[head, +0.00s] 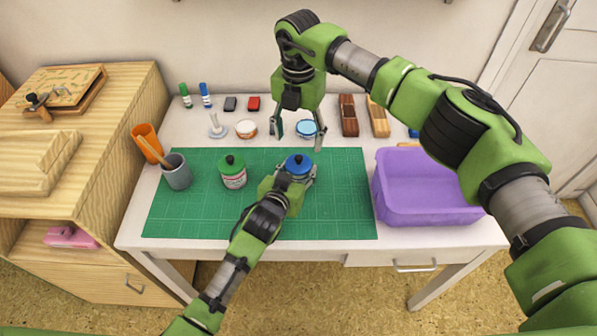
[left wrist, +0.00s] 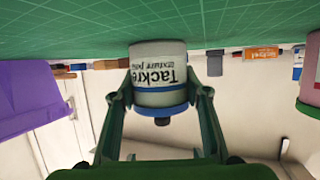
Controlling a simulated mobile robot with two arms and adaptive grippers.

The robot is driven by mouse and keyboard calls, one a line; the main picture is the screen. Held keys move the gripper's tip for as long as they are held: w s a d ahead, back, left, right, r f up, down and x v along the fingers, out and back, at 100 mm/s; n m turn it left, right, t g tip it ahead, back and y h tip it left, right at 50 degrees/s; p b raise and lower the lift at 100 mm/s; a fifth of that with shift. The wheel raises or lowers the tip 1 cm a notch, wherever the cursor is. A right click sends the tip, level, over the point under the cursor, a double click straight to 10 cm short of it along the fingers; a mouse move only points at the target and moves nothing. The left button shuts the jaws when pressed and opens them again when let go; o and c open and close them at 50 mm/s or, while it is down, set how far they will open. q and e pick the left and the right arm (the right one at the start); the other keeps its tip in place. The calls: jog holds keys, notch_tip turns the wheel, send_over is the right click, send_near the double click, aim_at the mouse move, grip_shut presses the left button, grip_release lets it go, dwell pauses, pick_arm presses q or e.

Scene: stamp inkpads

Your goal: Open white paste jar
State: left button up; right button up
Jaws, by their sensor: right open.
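A pale jar with a blue lid and black knob (head: 299,164) stands on the green cutting mat (head: 340,215), right of its middle. In the left wrist view, which is upside down, its white body (left wrist: 158,73) carries dark lettering and rests on the mat. My left gripper (head: 297,178) has its fingers on both sides of the jar, close against it below the lid; they also show in the left wrist view (left wrist: 160,98). My right gripper (head: 299,142) is open and empty, pointing down behind and above the jar, apart from its lid.
A green-lidded jar (head: 233,172) stands on the mat to the left. A grey cup (head: 177,173) and an orange cup (head: 146,140) stand at the mat's left edge. A purple bin (head: 425,190) is at the right. Inkpads, small tubs and wooden holders line the back.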

aim_at(299, 157)
jog(key=c, duration=0.6)
jog(key=shift+n, duration=0.3)
jog(key=shift+c, duration=0.2)
jog(key=n, duration=0.2)
jog(key=r+n, duration=0.1)
jog(key=n, duration=0.1)
jog(key=r+n, duration=0.1)
jog(key=n, duration=0.1)
jog(key=shift+s+d+r+y, duration=0.1)
jog(key=shift+s+d+y, duration=0.1)
jog(key=shift+y, duration=0.1)
notch_tip(299, 157, down, 9)
jog(key=n, duration=0.9)
jog(key=shift+w+a+r+t+y, duration=0.1)
jog(key=shift+w+r+t+y, duration=0.1)
jog(key=shift+t+y, duration=0.15)
grip_shut()
